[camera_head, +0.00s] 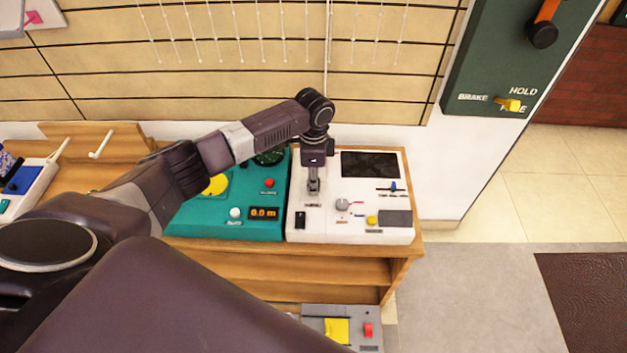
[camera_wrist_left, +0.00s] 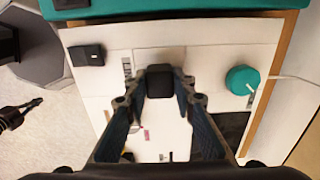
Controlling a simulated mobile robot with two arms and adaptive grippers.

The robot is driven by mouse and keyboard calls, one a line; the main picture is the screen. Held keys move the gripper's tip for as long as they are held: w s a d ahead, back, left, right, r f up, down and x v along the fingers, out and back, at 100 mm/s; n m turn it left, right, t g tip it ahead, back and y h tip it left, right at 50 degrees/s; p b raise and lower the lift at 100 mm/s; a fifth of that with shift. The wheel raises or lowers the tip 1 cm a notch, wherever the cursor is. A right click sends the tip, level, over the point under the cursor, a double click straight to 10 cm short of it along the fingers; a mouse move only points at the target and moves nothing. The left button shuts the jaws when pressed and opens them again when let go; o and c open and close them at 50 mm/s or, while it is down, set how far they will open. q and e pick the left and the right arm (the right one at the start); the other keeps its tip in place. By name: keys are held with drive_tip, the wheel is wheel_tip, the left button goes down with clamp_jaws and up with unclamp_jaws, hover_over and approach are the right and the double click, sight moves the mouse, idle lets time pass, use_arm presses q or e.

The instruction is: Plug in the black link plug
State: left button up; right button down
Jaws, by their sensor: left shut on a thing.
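My left gripper (camera_head: 313,188) points down over the white control panel (camera_head: 325,228), near its left side. In the left wrist view the left gripper (camera_wrist_left: 160,92) is shut on a small black block, which looks like the black link plug (camera_wrist_left: 160,74). The plug is between the two fingertips, over the white panel. I cannot tell whether it touches the panel or is seated in anything. In the head view the gripper hides it. Another black block (camera_wrist_left: 86,55) sits on the panel apart from the gripper; a black piece (camera_head: 300,219) shows at the panel's front left. My right gripper is not in view.
A teal panel (camera_head: 240,228) adjoins the white panel on the left. The white panel carries a dark screen (camera_head: 369,164), a grey knob (camera_head: 342,204) and a yellow button (camera_head: 371,220). A teal round piece with a white cord (camera_wrist_left: 243,80) shows near the gripper.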

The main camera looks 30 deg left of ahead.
use_arm(q)
drive_tip(key=shift+f, duration=0.6)
idle(0.7)
drive_tip(key=o, duration=1.4)
drive_tip(key=shift+r, duration=0.15)
wheel_tip(320, 180, up, 7)
drive_tip(key=p, duration=0.7)
drive_tip(key=shift+r+p, duration=0.15)
drive_tip(key=shift+p, duration=0.2)
